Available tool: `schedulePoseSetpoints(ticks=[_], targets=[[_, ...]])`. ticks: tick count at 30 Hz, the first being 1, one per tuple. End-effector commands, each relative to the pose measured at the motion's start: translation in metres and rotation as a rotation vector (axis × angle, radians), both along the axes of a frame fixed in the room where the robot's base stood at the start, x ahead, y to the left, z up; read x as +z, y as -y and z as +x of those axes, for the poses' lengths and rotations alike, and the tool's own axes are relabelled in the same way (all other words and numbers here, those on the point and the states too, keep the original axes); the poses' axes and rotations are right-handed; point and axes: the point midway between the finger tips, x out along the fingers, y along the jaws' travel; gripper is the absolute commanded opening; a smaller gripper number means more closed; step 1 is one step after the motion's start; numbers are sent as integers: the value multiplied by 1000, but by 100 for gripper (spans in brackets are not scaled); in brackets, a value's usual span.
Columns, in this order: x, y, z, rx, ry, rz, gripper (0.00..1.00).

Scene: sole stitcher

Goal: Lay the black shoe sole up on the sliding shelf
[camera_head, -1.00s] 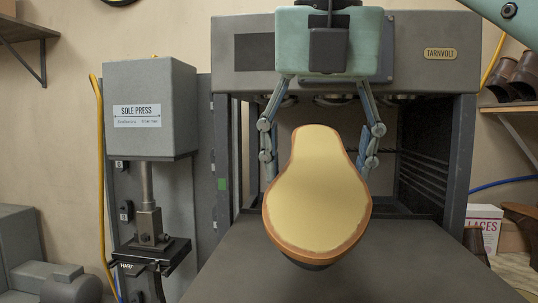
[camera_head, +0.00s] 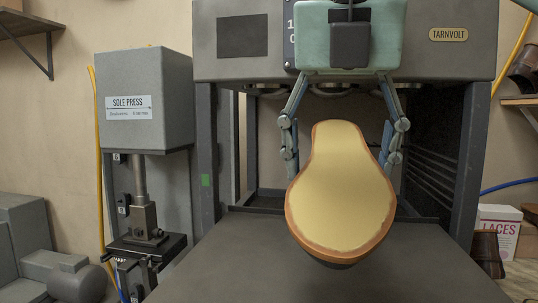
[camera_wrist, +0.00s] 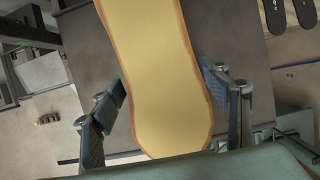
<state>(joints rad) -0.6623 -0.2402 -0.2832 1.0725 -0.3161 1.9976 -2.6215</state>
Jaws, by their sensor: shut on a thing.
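My gripper (camera_head: 341,160) is shut on the shoe sole (camera_head: 340,205), with one finger on each side of its narrower end. The sole's visible face is cream with a brown rim, and a dark edge shows underneath at the near end. In the wrist view the sole (camera_wrist: 155,60) runs between the fingers (camera_wrist: 165,95). The sliding shelf (camera_head: 230,275) is a flat dark grey plate in front of the machine's opening. The sole hangs above it, tilted with its wide end toward the camera. The shelf also shows in the wrist view (camera_wrist: 235,40).
The machine's housing (camera_head: 235,65) and side posts (camera_head: 206,150) frame the opening. A sole press (camera_head: 143,100) stands at left. A laces box (camera_head: 497,230) stands at right. Dark sole-shaped pieces (camera_wrist: 275,18) lie at the wrist view's upper right. The visible shelf surface looks bare.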

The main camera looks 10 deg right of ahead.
Motion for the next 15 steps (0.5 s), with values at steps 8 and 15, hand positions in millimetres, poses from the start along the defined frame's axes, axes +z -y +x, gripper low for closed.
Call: schedulePoseSetpoints(ticks=[8, 15], targets=[[-13, -1, 0, 7, 0, 1, 36], [-30, 1, 2, 4, -2, 1, 36]])
